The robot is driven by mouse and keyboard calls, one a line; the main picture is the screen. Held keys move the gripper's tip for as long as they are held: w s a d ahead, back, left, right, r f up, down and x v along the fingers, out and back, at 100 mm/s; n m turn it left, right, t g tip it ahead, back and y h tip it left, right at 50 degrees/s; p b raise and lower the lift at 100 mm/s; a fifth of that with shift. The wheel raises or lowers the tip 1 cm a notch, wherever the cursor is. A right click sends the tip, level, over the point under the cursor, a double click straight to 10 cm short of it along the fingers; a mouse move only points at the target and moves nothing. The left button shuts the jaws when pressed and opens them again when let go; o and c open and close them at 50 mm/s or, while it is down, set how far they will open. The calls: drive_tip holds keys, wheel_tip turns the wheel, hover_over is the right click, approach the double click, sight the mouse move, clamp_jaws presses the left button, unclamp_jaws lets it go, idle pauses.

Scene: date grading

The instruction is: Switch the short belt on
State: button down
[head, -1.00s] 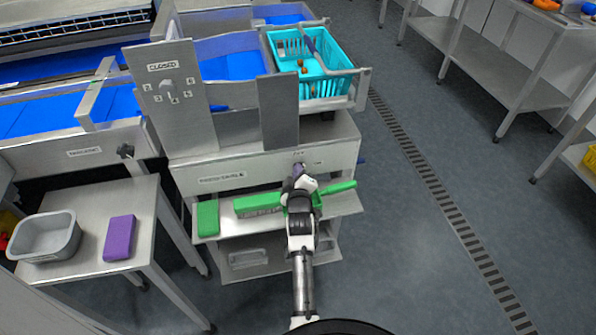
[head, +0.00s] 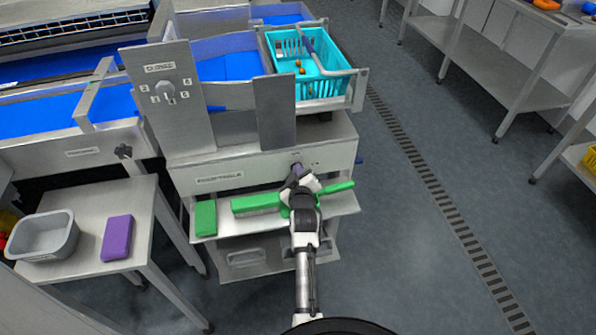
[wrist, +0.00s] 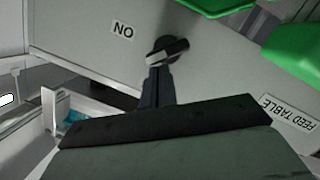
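The short belt's blue surface (head: 232,66) shows in the head view behind an upright metal plate. Its grey front panel (head: 255,172) carries a small rotary switch, seen in the wrist view as a black knob with a pale-tipped handle (wrist: 168,49). The handle lies slanted. An "ON" label (wrist: 123,30) reads upside down beside it. My gripper (wrist: 159,72) has its dark fingers together, with the tips at the knob; contact is hard to judge. In the head view my gripper (head: 299,174) is at the panel and hides most of the switch.
A shelf below the panel holds a green block (head: 205,217) and a green brush (head: 256,203) close to my arm. A turquoise basket (head: 335,86) with a few dates stands at the belt's end. A side table at left holds a grey tub (head: 45,236) and a purple block (head: 117,238).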

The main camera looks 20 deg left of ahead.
drive_tip(key=m, duration=0.2)
drive_tip(key=shift+w+d+m+g+b, duration=0.25)
drive_tip(key=shift+d+m+g+b, duration=0.05)
drive_tip(key=shift+d+g+b, duration=0.1)
drive_tip(key=shift+s, duration=0.1)
idle(0.3)
